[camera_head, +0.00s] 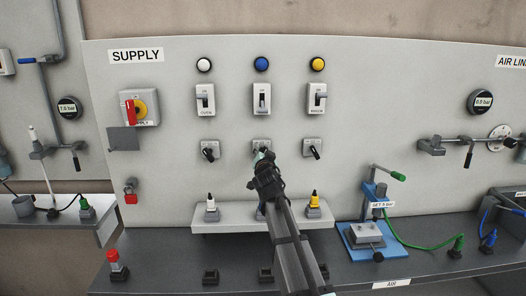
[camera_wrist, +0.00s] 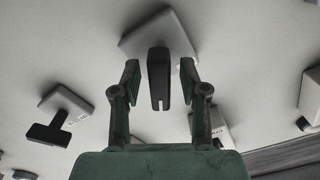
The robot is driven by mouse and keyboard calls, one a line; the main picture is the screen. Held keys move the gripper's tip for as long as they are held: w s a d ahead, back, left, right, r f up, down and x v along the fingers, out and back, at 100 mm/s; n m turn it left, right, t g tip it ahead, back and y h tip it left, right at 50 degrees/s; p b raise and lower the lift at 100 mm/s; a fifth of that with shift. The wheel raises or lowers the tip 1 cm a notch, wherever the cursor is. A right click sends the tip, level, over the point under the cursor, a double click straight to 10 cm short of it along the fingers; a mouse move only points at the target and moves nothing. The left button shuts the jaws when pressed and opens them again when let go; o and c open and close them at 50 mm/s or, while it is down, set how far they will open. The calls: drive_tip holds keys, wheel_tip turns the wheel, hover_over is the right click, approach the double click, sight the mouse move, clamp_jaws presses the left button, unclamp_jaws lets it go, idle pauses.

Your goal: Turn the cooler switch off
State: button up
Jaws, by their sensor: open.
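The grey supply panel (camera_head: 355,110) carries three columns, each with a lamp, an upper toggle switch and a lower black-handled switch. Labels under the toggles are too small to read surely, so I cannot tell which is the cooler switch. My gripper (camera_head: 261,160) is at the middle column's lower switch (camera_head: 262,142) and hides most of it. In the wrist view, the black handle (camera_wrist: 159,78) of a switch on a light square plate (camera_wrist: 150,38) stands between my two open fingers. A gap shows on each side of the handle. The middle upper toggle (camera_head: 262,98) is above my gripper.
Lower switches stand left (camera_head: 210,149) and right (camera_head: 312,148) of my gripper. A shelf (camera_head: 232,222) below holds a white-topped plug (camera_head: 210,204) and a yellow plug (camera_head: 314,203). A red-handled main switch (camera_head: 131,112) is at left. A blue press (camera_head: 372,235) stands on the bench at right.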

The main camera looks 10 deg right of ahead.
drive_tip(key=shift+w, duration=0.1)
drive_tip(key=shift+c, duration=0.4)
clamp_jaws()
drive_tip(key=shift+n, duration=0.3)
drive_tip(key=n+b, duration=0.2)
drive_tip(key=n, duration=0.3)
drive_tip(key=shift+a+b, duration=0.1)
drive_tip(key=shift+b, duration=0.3)
drive_tip(key=n, duration=0.6)
drive_tip(key=shift+a+r, duration=0.1)
drive_tip(key=shift+a, duration=0.05)
drive_tip(key=shift+n, duration=0.4)
drive_tip(key=shift+o, duration=0.4)
unclamp_jaws()
drive_tip(key=shift+w, duration=0.1)
